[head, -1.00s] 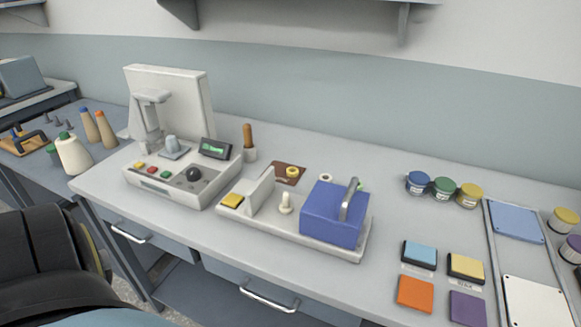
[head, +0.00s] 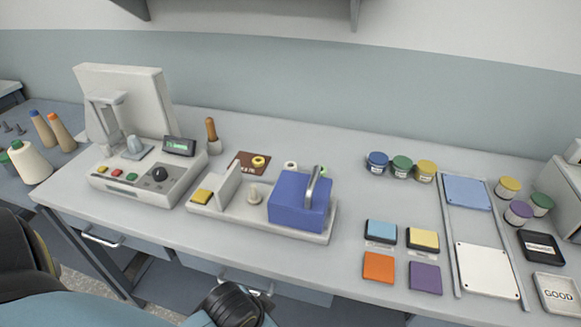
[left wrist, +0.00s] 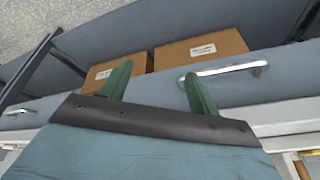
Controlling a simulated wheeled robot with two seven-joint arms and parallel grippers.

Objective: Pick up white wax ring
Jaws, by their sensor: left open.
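A small white ring (head: 291,166), which looks like the wax ring, lies on the bench behind the blue block, just right of the brown mat (head: 243,157). Its lower part is close to the top edge of the blue block. A yellow ring (head: 259,162) sits on the brown mat to its left. In the left wrist view, my left gripper (left wrist: 157,84) is open with two green fingers apart and nothing between them. It faces the drawer front, away from the rings. My right gripper is not in view.
The blue block with a grey handle (head: 300,203) and its white base (head: 232,218) stand in front of the ring. A wooden-handled tool (head: 211,130) stands left. Several jars (head: 402,166) are to the right. Drawer handles (head: 100,239) line the bench front.

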